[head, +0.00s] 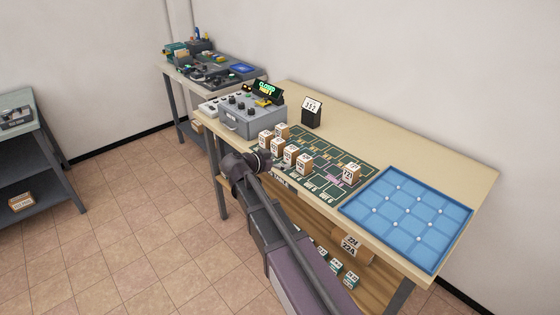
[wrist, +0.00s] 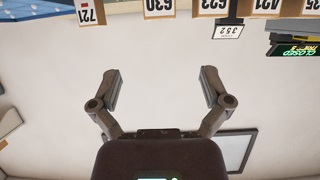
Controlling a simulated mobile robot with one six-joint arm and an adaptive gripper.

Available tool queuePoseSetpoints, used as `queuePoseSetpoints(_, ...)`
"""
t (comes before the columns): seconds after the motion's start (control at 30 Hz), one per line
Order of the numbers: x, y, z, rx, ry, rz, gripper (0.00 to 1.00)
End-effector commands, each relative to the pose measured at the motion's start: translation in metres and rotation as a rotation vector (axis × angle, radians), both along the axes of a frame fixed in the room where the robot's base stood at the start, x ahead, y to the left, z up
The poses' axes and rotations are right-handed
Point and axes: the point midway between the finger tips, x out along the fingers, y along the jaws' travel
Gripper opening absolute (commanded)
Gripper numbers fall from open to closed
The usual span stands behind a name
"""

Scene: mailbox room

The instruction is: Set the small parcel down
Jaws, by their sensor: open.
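Several small tan parcels with white number labels stand upright on the dark green board (head: 318,181). A row of them (head: 290,155) is near my gripper (head: 245,165), and one parcel (head: 351,174) stands apart by the blue tray. In the wrist view, my gripper (wrist: 160,85) has its two fingers spread wide with nothing between them. Parcel fronts show upside down along the top edge of that view, including one marked 630 (wrist: 159,9), clear of the fingers. My gripper is at the table's front edge. I cannot tell which parcel is the task's.
A grey control box (head: 252,118) with a lit green sign and a black stand (head: 311,113) with card 352 are behind the row. A blue padded tray (head: 408,216) fills the right end. More parcels (head: 350,244) sit on the lower shelf.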

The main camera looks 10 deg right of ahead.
Motion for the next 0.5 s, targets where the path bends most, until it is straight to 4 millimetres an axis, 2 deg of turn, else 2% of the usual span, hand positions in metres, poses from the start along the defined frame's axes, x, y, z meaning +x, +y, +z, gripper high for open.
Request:
queuePoseSetpoints(0.33,-0.0002,-0.0004,-0.0002,0.000,0.001,0.000,0.98)
queuePoseSetpoints(0.5,-0.0074,-0.0099,-0.0063,0.010,0.050,-0.002,0.98)
